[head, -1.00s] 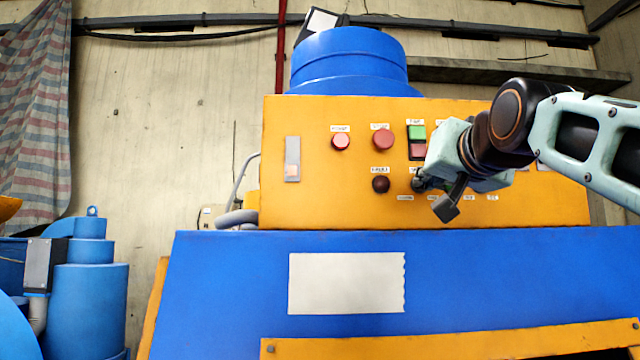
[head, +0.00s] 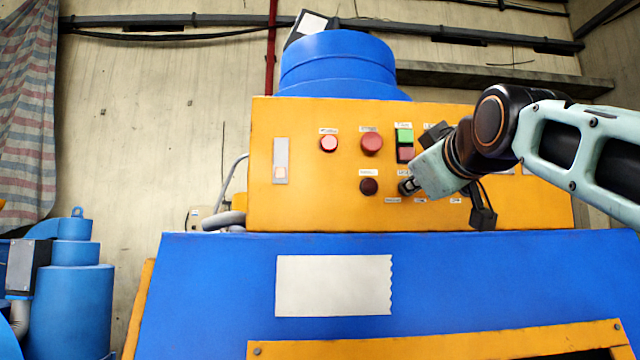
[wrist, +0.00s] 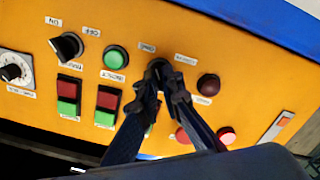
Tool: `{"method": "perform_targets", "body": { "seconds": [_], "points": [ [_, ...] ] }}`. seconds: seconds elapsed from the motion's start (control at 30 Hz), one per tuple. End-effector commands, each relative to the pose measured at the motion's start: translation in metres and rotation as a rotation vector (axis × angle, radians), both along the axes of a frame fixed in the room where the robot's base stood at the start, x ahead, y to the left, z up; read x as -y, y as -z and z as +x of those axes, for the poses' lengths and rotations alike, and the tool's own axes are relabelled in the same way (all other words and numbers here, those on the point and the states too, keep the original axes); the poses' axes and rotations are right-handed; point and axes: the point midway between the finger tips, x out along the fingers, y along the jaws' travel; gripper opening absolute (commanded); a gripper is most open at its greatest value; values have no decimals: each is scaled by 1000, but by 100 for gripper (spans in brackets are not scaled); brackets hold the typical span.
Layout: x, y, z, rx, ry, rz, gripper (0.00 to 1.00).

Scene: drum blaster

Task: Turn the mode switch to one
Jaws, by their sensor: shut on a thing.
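My gripper (head: 408,187) is at the front of the yellow control panel (head: 320,205), its fingers shut on a small black rotary switch (head: 403,188) in the lower row. In the wrist view, the gripper (wrist: 165,84) has its fingertips around the black switch knob (wrist: 157,65). Two small white labels (wrist: 147,47) sit by the knob; their print is too small to read surely. The fingers cover much of the knob, so its pointing direction cannot be told.
A dark red button (wrist: 208,84) is close beside the fingers, and a green button (wrist: 115,57) is on the other side. Another black switch (wrist: 66,46) has ON and OFF labels. Red and green push buttons (head: 404,144) sit just above the gripper in the head view.

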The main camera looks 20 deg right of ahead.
Motion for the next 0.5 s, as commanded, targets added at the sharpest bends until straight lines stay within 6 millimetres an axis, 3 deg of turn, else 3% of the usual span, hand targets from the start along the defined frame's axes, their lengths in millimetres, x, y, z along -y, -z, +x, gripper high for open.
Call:
{"method": "perform_targets", "body": {
  "seconds": [0.5],
  "points": [
    [1, 2, 1, -41, 2, -143, 0]
  ]
}}
